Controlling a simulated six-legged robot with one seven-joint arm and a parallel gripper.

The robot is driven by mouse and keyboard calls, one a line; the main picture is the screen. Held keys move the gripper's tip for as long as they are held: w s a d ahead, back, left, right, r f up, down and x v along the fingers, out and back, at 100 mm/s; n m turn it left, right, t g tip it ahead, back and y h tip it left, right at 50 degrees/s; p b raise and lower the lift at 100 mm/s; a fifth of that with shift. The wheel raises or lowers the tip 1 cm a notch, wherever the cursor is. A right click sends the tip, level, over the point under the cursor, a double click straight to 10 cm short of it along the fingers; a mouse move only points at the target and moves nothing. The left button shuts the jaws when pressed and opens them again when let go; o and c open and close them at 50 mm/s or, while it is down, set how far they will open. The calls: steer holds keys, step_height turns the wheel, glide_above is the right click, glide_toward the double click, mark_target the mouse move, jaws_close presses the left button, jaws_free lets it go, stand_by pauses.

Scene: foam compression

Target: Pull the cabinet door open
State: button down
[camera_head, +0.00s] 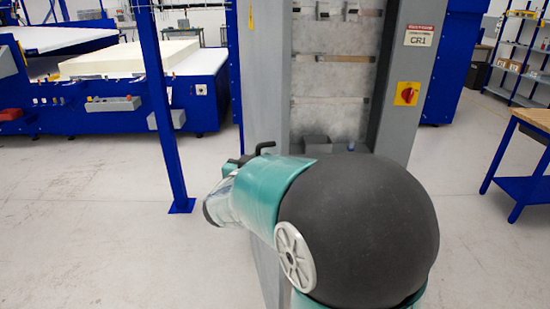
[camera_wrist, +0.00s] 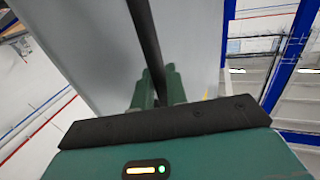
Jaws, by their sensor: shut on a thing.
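The grey cabinet door (camera_head: 263,80) stands open at the left of the cabinet, seen at a steep angle, with the interior (camera_head: 330,85) exposed. In the wrist view the door is a broad pale panel (camera_wrist: 90,45). Its black bar handle (camera_wrist: 146,35) runs between the green fingers of my gripper (camera_wrist: 158,80), which is shut on it. In the head view the handle (camera_head: 265,147) shows as a bent black piece just beyond my wrist. My arm hides the fingers there and the lower cabinet.
A grey panel with a CR1 label and a red switch (camera_head: 407,94) borders the cabinet's right. A blue post (camera_head: 163,110) stands left of the door. A blue machine with foam (camera_head: 125,60) is behind it. A workbench (camera_head: 530,120) stands right. Floor between is clear.

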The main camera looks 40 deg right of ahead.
steer(key=w+a+m+g+h, duration=0.1)
steer(key=w+a+g, duration=0.1)
steer(key=w+a, duration=0.2)
steer(key=w+a+m+g+h, duration=0.1)
steer(key=w+a, duration=0.3)
steer(key=a, duration=0.4)
steer(key=shift+a+m+g, duration=0.4)
steer(key=shift+m+g, duration=0.1)
steer(key=c, duration=1.5)
jaws_free()
steer(key=v, duration=1.3)
steer(key=shift+s+a+f, duration=0.1)
steer(key=shift+a+f, duration=0.05)
steer(key=shift+a, duration=0.25)
